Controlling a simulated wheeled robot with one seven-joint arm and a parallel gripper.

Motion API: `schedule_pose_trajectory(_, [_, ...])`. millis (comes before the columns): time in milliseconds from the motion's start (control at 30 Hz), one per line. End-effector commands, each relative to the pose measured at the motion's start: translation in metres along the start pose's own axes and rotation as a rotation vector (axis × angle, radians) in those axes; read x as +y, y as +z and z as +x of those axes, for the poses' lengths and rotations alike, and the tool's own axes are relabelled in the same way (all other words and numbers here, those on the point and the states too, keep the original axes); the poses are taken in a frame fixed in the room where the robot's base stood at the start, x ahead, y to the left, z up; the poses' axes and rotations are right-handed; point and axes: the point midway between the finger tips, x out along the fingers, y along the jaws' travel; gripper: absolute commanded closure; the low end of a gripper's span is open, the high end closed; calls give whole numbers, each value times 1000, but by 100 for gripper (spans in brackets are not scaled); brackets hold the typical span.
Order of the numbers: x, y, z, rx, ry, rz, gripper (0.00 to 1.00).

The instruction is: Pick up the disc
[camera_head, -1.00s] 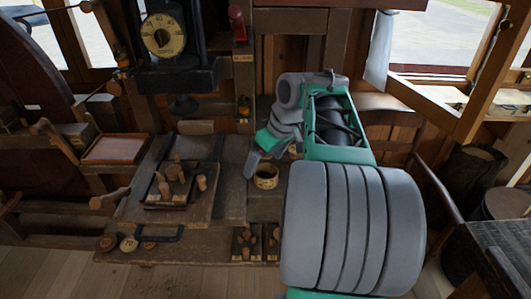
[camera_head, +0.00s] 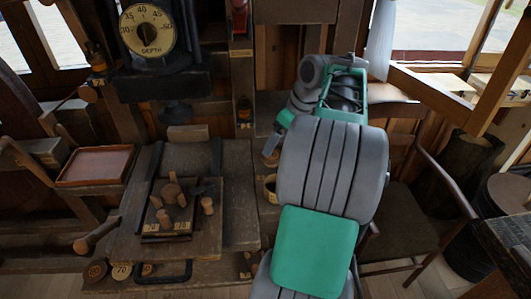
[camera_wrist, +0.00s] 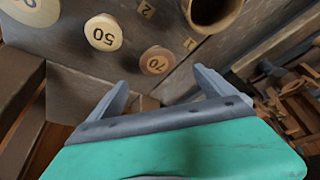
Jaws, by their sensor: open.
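In the wrist view, my gripper (camera_wrist: 160,88) is open, with nothing between its two grey fingers. A brown round disc marked 70 (camera_wrist: 156,61) lies just beyond the fingertips. A paler disc marked 50 (camera_wrist: 103,32) lies to its left. Another pale round piece (camera_wrist: 35,10) is cut off at the top left corner. In the head view, several discs sit at the bench's front left, one of them marked 70 (camera_head: 122,271). My arm hides most of my gripper there. I cannot tell which disc the task names.
A round hollow cup (camera_wrist: 212,10) stands right of the discs in the wrist view. In the head view, a board with several wooden pegs (camera_head: 166,226) lies on the bench, a reddish tray (camera_head: 95,165) to its left. A chair (camera_head: 405,195) stands at the right.

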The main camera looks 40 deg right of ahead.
Motion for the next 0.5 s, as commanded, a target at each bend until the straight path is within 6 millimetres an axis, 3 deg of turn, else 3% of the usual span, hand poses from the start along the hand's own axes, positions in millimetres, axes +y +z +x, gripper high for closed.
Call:
schedule_pose_trajectory(300, [3, 4, 53, -2, -2, 3, 6])
schedule_pose_trajectory(500, [3, 3, 62, -1, 1, 0, 6])
